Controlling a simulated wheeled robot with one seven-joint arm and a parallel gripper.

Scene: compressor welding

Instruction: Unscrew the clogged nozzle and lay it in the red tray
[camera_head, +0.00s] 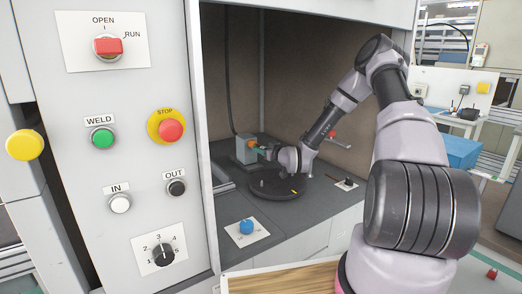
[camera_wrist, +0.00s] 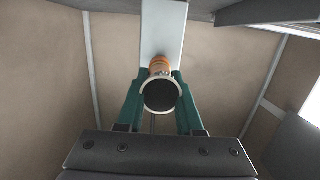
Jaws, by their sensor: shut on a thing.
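The nozzle (camera_wrist: 161,95) faces the wrist camera as a pale round rim with a dark opening. An orange collar (camera_wrist: 160,64) sits right behind it, in line with it, on a light grey upright. My gripper (camera_wrist: 161,92) has its green fingers closed on the nozzle from both sides. In the head view my gripper (camera_head: 266,153) is inside the cell, beside the grey torch block (camera_head: 245,150) with its orange end (camera_head: 252,144). The nozzle is too small to make out there. I cannot make out a red tray in either view.
A dark round turntable (camera_head: 276,188) lies below my gripper. A red-handled clamp (camera_head: 334,135) and a small black switch (camera_head: 346,183) are to its right. The control panel (camera_head: 135,215) walls off the left side.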

